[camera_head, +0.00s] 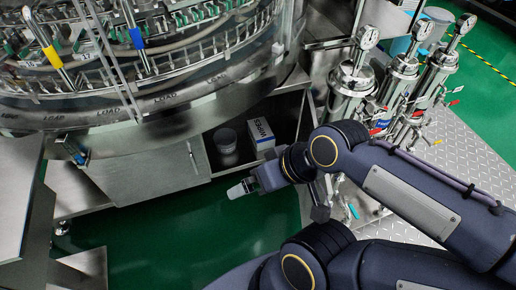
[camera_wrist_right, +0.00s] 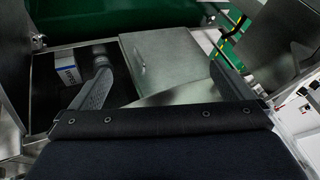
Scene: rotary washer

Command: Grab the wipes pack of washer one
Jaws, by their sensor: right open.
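The wipes pack (camera_head: 262,133) is a white box with dark lettering. It stands in an open compartment under the washer, beside a grey cup (camera_head: 225,140). In the right wrist view the wipes pack (camera_wrist_right: 68,68) shows at the upper left, outside the left finger. My right gripper (camera_head: 240,188) is in front of and below the compartment, apart from the pack. In the right wrist view its two fingers are spread wide, with nothing held between them (camera_wrist_right: 160,70). My left gripper is not in view.
The round steel washer (camera_head: 150,105) overhangs the compartment. A metal cabinet door (camera_head: 150,170) is left of the opening. Several steel canisters with gauges (camera_head: 352,85) stand at the right on a tread-plate platform (camera_head: 465,160). Green floor (camera_head: 190,225) is clear below.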

